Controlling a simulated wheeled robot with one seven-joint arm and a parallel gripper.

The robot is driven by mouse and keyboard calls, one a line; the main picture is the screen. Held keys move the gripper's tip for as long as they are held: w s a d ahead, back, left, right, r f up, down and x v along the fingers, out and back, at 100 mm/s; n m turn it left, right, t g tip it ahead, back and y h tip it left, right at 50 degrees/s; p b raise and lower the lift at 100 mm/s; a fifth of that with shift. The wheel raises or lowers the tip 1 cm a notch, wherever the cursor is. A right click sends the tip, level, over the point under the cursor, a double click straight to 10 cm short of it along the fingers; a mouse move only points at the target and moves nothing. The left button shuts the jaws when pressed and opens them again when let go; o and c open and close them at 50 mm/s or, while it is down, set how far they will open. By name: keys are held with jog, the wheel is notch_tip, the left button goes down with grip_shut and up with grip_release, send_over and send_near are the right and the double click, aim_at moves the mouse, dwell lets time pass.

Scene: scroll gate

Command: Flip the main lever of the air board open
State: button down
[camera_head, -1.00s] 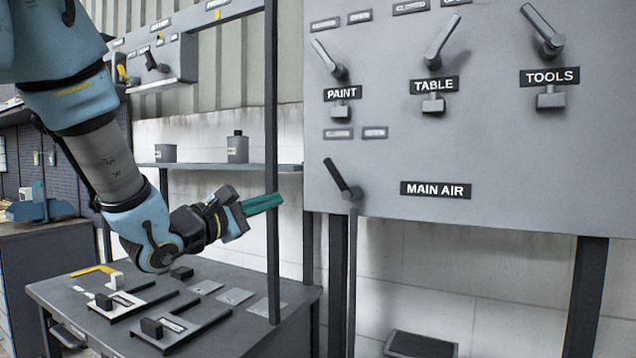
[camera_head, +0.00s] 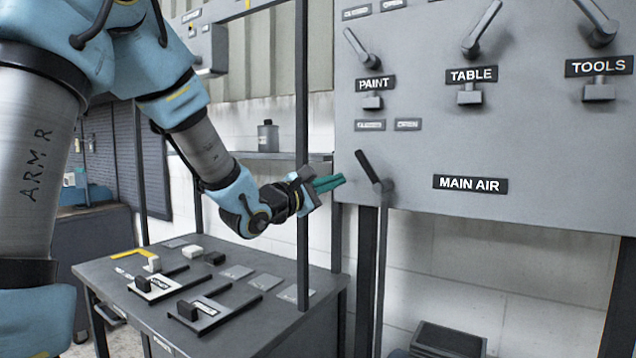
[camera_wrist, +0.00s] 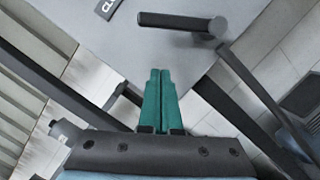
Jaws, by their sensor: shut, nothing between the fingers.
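The air board (camera_head: 540,140) is a grey upright panel. Its main lever (camera_head: 368,168), a dark handle left of the MAIN AIR label (camera_head: 470,184), tilts up and to the left from its pivot. My gripper (camera_head: 343,180) has green fingers, shut and empty, just left of the lever and apart from it in the head view. In the wrist view the shut fingers (camera_wrist: 158,75) point toward the panel (camera_wrist: 190,70), with the lever (camera_wrist: 178,21) ahead and slightly right. A partly hidden label (camera_wrist: 108,8) sits to the left of it.
A dark post (camera_head: 302,120) rises beside my wrist. A grey table (camera_head: 230,330) with several latch pieces lies below. A pipe (camera_head: 382,280) runs down from the main lever.

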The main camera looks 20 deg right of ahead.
aim_at(369, 170)
jog(key=s+d+r, duration=0.1)
jog(key=s+d+r+p, duration=0.1)
jog(key=shift+s+r, duration=0.15)
jog(key=shift+s, duration=0.15)
jog(key=shift+d+r, duration=0.1)
dwell(0.3)
jog(key=shift+s+r+m+p, duration=0.1)
jog(key=shift+r+m+p, duration=0.05)
jog(key=shift+m+p, duration=0.25)
